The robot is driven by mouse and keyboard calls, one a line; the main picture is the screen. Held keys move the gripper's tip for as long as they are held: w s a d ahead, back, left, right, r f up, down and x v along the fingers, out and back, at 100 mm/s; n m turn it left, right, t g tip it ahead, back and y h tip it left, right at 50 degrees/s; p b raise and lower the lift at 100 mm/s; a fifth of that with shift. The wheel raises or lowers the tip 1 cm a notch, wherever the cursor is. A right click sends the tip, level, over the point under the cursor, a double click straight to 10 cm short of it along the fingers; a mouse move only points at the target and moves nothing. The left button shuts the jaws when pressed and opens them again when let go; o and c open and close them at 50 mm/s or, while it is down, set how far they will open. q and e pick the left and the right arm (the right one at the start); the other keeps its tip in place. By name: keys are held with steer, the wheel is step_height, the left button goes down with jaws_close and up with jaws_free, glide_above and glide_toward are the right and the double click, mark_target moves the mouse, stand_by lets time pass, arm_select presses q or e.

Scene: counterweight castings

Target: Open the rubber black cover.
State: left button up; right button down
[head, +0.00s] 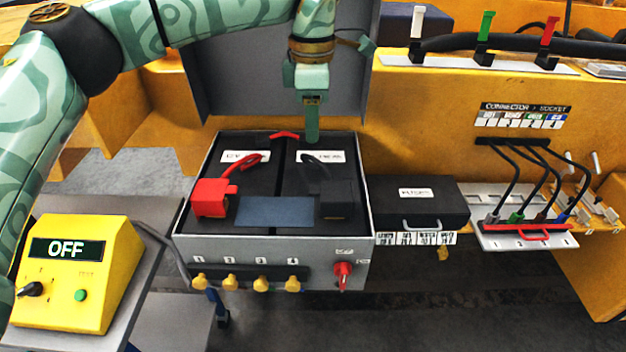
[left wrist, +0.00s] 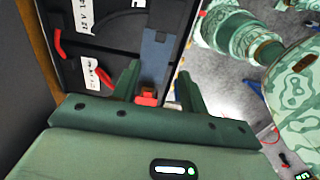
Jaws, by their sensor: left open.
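The black rubber cover (head: 338,200) sits at the front right of the grey battery box (head: 195,240), with a black cable running back from it. It looks closed. A red cover (head: 210,197) sits on the left side; it also shows in the left wrist view (left wrist: 147,98), between my fingertips in the picture. My left gripper (head: 312,128) points down above the rear right part of the box, apart from the black cover. In the left wrist view its two fingers (left wrist: 158,88) are spread and empty. The black cover is hard to make out there. My right gripper is not visible.
The box's raised grey lid (head: 240,75) stands behind my left gripper. A blue pad (head: 275,211) lies between the covers. A red knob (head: 342,275) and yellow knobs (head: 262,284) line the box front. A black case (head: 420,200) stands right, a yellow OFF box (head: 70,285) left.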

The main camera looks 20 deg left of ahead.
mark_target(313, 190)
arm_select(q)
step_height(313, 190, down, 14)
steer(key=shift+f, duration=0.2)
jaws_close()
